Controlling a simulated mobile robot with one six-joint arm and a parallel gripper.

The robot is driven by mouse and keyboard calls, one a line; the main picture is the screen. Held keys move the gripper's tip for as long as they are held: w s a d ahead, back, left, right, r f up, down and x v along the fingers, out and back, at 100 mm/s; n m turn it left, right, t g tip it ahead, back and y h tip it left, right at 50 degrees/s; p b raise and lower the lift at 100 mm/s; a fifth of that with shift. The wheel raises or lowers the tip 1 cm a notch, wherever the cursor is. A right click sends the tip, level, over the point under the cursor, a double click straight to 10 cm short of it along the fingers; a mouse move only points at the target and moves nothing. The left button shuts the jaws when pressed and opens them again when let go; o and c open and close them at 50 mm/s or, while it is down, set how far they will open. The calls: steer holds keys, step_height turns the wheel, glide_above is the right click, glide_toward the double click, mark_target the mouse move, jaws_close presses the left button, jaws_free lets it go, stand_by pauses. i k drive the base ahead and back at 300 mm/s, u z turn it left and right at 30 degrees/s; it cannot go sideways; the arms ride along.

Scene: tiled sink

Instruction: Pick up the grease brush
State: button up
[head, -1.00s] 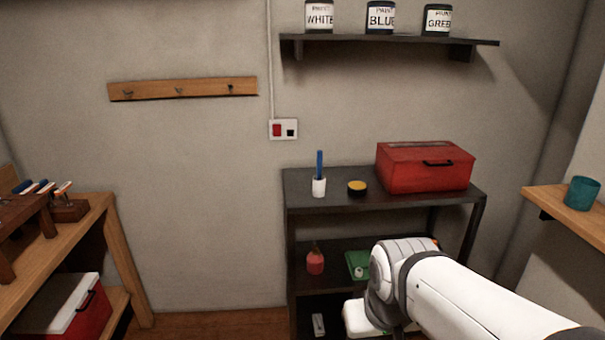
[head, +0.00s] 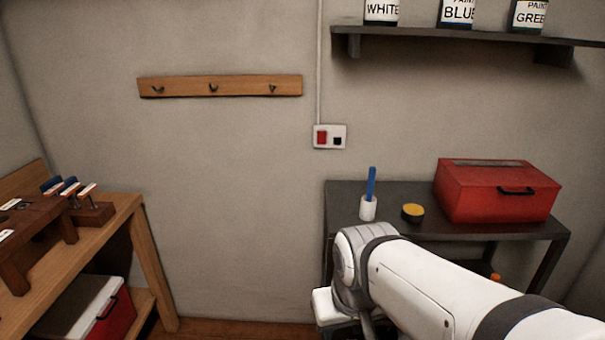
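A blue-handled tool, which looks like the grease brush (head: 371,183), stands upright in a small white cup (head: 368,208) on top of the dark metal shelf unit (head: 345,190). Its lower end is hidden inside the cup. My white arm reaches in from the lower right in front of the shelf unit, its bend just below and left of the cup in the picture. My gripper's fingers do not show, so I cannot see whether they hold anything.
A round yellow-topped tin (head: 413,212) sits right of the cup, and a red toolbox (head: 497,190) beyond it. A wooden bench (head: 120,215) stands at left. Paint cans stand on the wall shelf (head: 470,38) above. The wall below the hook rail (head: 220,86) is clear.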

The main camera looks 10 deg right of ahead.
mark_target(372, 170)
steer(key=u, duration=0.1)
steer(key=i, duration=1.2)
steer(key=z, duration=0.6)
steer(key=k, duration=0.75)
steer(key=z, duration=0.15)
steer(key=i, duration=0.85)
steer(key=u, duration=0.05)
